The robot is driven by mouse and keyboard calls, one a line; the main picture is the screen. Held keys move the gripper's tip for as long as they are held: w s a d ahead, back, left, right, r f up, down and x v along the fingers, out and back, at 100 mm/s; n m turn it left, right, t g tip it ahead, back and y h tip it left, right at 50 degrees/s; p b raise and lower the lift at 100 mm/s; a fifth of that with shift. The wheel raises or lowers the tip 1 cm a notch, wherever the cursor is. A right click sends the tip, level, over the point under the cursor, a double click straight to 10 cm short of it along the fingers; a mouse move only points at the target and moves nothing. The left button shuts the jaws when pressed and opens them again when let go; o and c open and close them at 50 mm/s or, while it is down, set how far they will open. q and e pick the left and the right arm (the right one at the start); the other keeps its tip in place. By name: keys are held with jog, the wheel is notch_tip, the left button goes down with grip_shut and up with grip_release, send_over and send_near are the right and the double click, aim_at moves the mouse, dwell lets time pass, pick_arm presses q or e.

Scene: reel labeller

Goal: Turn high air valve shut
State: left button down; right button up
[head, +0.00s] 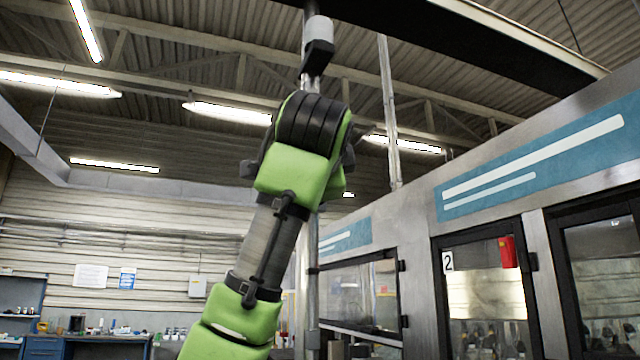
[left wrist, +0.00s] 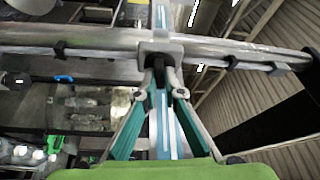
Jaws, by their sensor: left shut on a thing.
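The air valve's grey body (left wrist: 160,48) sits on a metal pipe (left wrist: 90,42) that crosses the left wrist view. My left gripper (left wrist: 164,74) has its teal-sided fingers drawn together at the valve. Its tips are shut on a small dark part just below the body, which looks like the valve handle; the tips hide most of it. In the head view my green-padded left arm reaches up in front of the upright pipe (head: 312,240). The left fingers are hidden there behind the arm. The handle's exact angle is hard to tell. My right gripper is not in view.
The machine cabinet (head: 420,240) with glazed doors and blue panels stands to the right. A dark overhead beam (head: 470,30) crosses above. A second upright pole (head: 388,110) stands right of the arm. A blue workbench (head: 80,345) is far left. Open air lies left of the arm.

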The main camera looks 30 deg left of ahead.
pick_arm(q)
jog(key=shift+m+g+p, duration=0.3)
jog(key=shift+m+p, duration=0.2)
jog(key=shift+m, duration=0.6)
jog(key=shift+f, duration=0.1)
jog(key=c, duration=2.1)
grip_release()
jog(key=shift+d, duration=0.1)
jog(key=shift+c, duration=0.2)
jog(key=shift+d, duration=0.1)
jog(key=shift+s, duration=0.1)
jog(key=v, duration=1.1)
jog(key=shift+s, duration=0.4)
jog(key=shift+d+r, duration=0.2)
jog(key=shift+r, duration=0.05)
